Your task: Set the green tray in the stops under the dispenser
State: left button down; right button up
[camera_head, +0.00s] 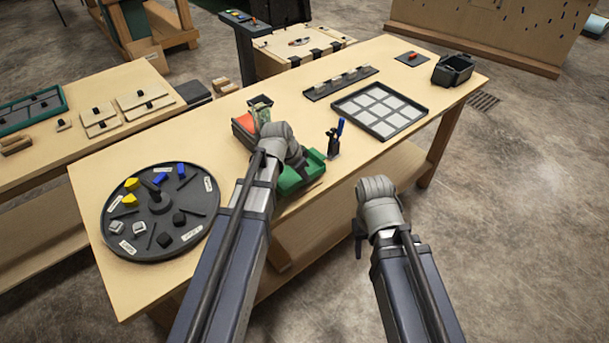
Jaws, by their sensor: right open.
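A green tray-like piece (312,162) shows to the right of my left gripper, near the table's front edge. My left forearm and gripper (298,168) cover part of it, and I cannot tell whether they touch. The left fingertips are hidden, so its opening is unclear. Behind the left wrist stands what may be the dispenser, with a red-orange part (243,130) and a dark top (260,101). It is partly covered, and any stops under it are hidden. My right gripper (359,240) is open, off the table's front edge, with nothing visible in it.
A round dark sorting plate (113,232) with yellow, blue and grey pieces is at left. A small black holder with a blue piece (340,127) stands right of the green piece. A gridded tray (380,108), black bin (453,69) and slotted rail (340,83) lie behind.

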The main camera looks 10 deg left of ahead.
pick_arm(q)
jog(key=shift+f+b, duration=1.1)
jog(key=shift+b, duration=0.05)
dwell(1.3)
jog(key=c, duration=1)
grip_release()
jog(key=shift+r, duration=0.1)
jog(key=p+v, duration=0.7)
jog(key=shift+s+a+r, duration=0.15)
jog(key=shift+r, duration=0.15)
